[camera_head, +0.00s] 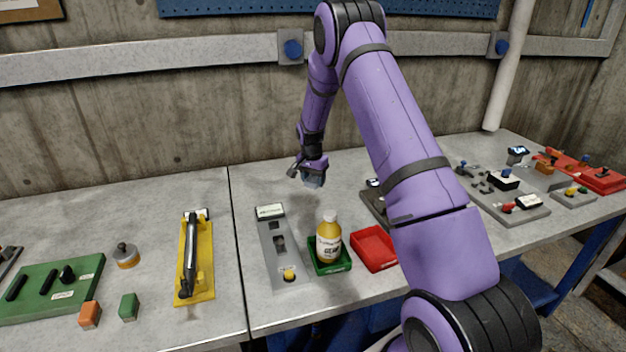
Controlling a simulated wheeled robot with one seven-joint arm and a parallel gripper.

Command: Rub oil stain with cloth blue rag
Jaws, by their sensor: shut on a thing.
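My gripper (307,171) hangs at the end of my purple arm, over the back middle of the grey table. It is shut on a small blue-grey piece that looks like the blue rag (314,182). The rag shows just below the fingers, partly covered by them. I cannot tell whether it touches the table top. No oil stain can be made out; the table below and behind my arm is partly hidden.
In front stand a grey panel (270,242), a yellow bottle (328,241) in a green tray (342,267) and a red tray (367,238). A yellow fixture (206,286) and green board (84,266) lie left. Several control panels stand right. The table's back left is clear.

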